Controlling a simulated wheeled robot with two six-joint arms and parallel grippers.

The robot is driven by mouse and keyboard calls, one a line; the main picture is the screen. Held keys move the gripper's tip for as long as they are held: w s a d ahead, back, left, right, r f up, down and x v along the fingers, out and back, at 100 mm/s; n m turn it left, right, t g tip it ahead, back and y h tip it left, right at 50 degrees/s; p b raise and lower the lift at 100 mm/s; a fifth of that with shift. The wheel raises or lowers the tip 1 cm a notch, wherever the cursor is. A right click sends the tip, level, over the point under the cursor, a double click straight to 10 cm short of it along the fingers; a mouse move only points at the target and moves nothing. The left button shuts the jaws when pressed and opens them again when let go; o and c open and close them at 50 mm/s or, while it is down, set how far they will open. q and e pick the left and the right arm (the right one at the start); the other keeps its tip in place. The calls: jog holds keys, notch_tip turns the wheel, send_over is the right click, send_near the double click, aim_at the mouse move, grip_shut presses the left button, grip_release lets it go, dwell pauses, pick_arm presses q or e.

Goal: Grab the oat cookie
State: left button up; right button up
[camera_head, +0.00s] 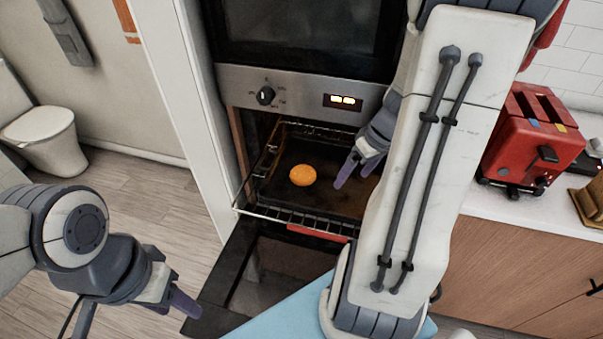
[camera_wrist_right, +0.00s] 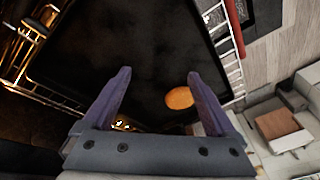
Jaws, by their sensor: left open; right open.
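The oat cookie (camera_head: 303,175) is a round orange-brown disc. It lies on a dark baking tray (camera_head: 285,200) on the oven's pulled-out rack.
The oven door (camera_head: 225,285) is folded down in front of the rack (camera_head: 290,217). The oven's control panel (camera_head: 300,92) is above the opening. A red toaster (camera_head: 530,140) stands on the right counter. Bare floor (camera_head: 150,215) lies to the left.

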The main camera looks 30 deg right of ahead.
jog(key=p, duration=0.4)
send_over(305, 174)
jog(key=s+d, duration=0.1)
jog(key=shift+s+r, duration=0.1)
jog(key=shift+b+x, duration=0.7)
jog(key=shift+x, duration=1.9)
jog(key=shift+c, duration=0.3)
jog(key=shift+s+a, duration=0.1)
jog(key=c, duration=0.9)
